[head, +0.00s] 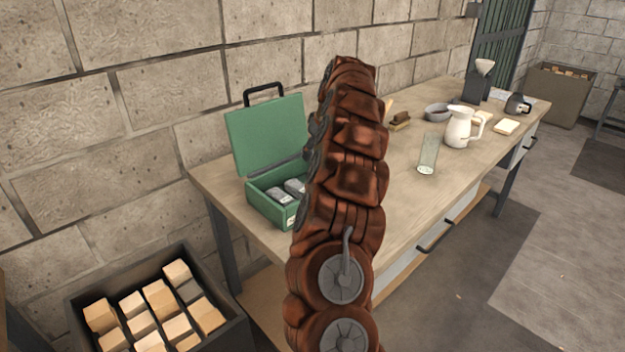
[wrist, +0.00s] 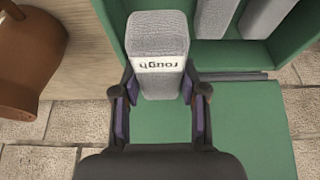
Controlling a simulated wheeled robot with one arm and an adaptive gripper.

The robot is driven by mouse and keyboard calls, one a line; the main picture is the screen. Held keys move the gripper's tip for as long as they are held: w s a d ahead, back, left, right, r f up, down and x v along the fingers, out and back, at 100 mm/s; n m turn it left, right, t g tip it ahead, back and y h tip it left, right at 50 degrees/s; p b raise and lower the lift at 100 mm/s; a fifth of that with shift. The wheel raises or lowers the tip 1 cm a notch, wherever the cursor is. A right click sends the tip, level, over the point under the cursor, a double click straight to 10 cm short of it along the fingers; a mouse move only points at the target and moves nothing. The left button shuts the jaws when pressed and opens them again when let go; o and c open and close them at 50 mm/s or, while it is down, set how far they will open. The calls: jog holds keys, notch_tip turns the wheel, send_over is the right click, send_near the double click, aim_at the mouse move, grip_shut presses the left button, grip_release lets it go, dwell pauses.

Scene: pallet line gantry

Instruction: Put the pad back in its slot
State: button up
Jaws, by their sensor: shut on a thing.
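The green box (head: 262,205) stands on the near left end of the workbench, its lid (head: 265,135) open and tilted back. In the head view, grey pads (head: 280,196) lie in it. In the wrist view, my gripper (wrist: 164,90) is shut on a grey pad (wrist: 160,35) with a white label reading "rough". This pad is over or in the box (wrist: 295,45); whether it touches the floor of a slot I cannot tell. Two more grey pads (wrist: 215,17) lie in the box beside it. My arm hides the gripper in the head view.
The workbench (head: 395,180) stands against a block wall. A glass (head: 428,155), a white jug (head: 459,128), a grey bowl (head: 437,112) and a brush (head: 401,120) stand further along it. A dark bin of wooden blocks (head: 80,318) is at lower left.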

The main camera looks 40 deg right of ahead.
jog(key=shift+f+p, duration=0.95)
jog(key=shift+f, duration=3.35)
jog(key=shift+f, duration=0.2)
jog(key=o, duration=0.8)
jog(key=shift+r, duration=0.1)
jog(key=b+v, duration=0.3)
jog(key=v, duration=0.9)
jog(key=shift+r, duration=0.15)
